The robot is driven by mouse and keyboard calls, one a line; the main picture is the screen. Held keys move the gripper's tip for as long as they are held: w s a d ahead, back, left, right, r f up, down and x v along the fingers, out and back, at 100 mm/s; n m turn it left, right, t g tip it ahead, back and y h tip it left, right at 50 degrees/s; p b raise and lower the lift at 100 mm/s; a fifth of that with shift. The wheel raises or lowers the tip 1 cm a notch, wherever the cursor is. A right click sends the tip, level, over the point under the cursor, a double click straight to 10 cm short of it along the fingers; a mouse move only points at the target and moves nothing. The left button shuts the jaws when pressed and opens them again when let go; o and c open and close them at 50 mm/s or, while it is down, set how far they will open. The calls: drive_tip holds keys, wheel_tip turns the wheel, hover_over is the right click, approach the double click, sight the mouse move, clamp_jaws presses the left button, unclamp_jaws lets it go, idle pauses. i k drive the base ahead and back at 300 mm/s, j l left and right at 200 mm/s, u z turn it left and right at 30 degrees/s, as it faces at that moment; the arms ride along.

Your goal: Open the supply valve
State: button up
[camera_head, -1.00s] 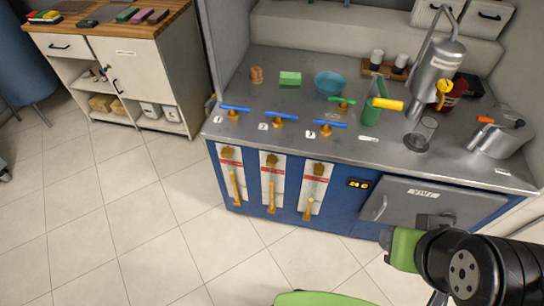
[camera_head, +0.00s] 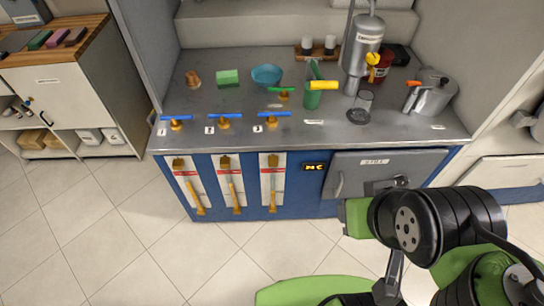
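Three brass valves with blue bar handles stand along the front of the grey counter, by labels 1 (camera_head: 176,122), 2 (camera_head: 224,121) and 3 (camera_head: 271,119). A smaller brass valve with a green handle (camera_head: 282,90) stands behind the third. Which one is the supply valve I cannot tell from the labels. My arm shows at the lower right, in front of the cabinet and apart from all the valves. I make out no gripper fingers.
Three brass levers on white panels (camera_head: 232,183) line the blue front, beside a small lit display (camera_head: 315,167) and a grey door (camera_head: 345,175). A green cylinder (camera_head: 312,97), a glass (camera_head: 361,107) and a metal can (camera_head: 432,92) stand on the counter. Floor is clear at left.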

sight(283, 90)
drive_tip(key=i+j+u, duration=0.2)
drive_tip(key=i, duration=0.3)
drive_tip(key=i+j+u, duration=0.2)
drive_tip(key=i, duration=0.35)
